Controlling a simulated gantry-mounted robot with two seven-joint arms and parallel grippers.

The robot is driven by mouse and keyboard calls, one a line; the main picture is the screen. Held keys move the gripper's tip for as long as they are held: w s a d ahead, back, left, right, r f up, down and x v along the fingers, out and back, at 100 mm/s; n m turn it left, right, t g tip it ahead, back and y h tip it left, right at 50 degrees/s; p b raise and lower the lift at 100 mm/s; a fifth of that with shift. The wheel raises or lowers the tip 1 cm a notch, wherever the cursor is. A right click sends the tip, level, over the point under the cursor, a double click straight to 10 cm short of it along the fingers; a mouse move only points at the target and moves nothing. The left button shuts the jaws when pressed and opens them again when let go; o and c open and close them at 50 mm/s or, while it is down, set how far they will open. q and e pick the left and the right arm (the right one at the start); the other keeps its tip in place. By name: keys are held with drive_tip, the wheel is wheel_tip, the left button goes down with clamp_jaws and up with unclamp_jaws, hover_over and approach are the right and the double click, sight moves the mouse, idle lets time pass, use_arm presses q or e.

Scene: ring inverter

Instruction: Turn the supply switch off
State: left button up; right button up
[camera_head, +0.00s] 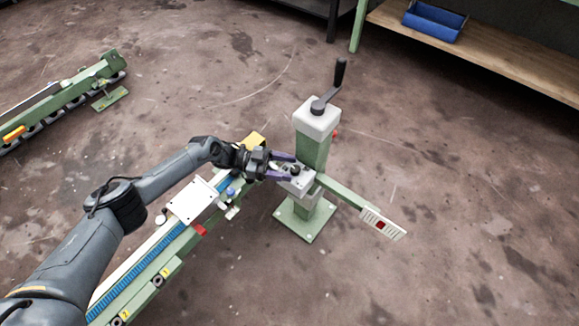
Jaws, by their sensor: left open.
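A small light-grey box (302,184) with a dark knob (295,171) is mounted on the side of a green post. This knob may be the supply switch; no label is readable. My left gripper (285,167) reaches in from the left. Its two purple fingers are apart, one on the far side and one on the near side of the knob area. I cannot tell whether they touch the knob. The knob's exact setting is too small to read. My right gripper is not in view.
The green post (313,152) has a grey cap and a black crank handle (334,82). A green arm carries a pale panel with a red element (381,225). A conveyor rail (168,241) runs under my left arm. A blue bin (434,21) sits on a wooden shelf. The right floor is clear.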

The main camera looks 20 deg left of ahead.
use_arm(q)
drive_tip(key=v, duration=0.9)
drive_tip(key=shift+a, duration=0.15)
drive_tip(key=shift+p, duration=0.3)
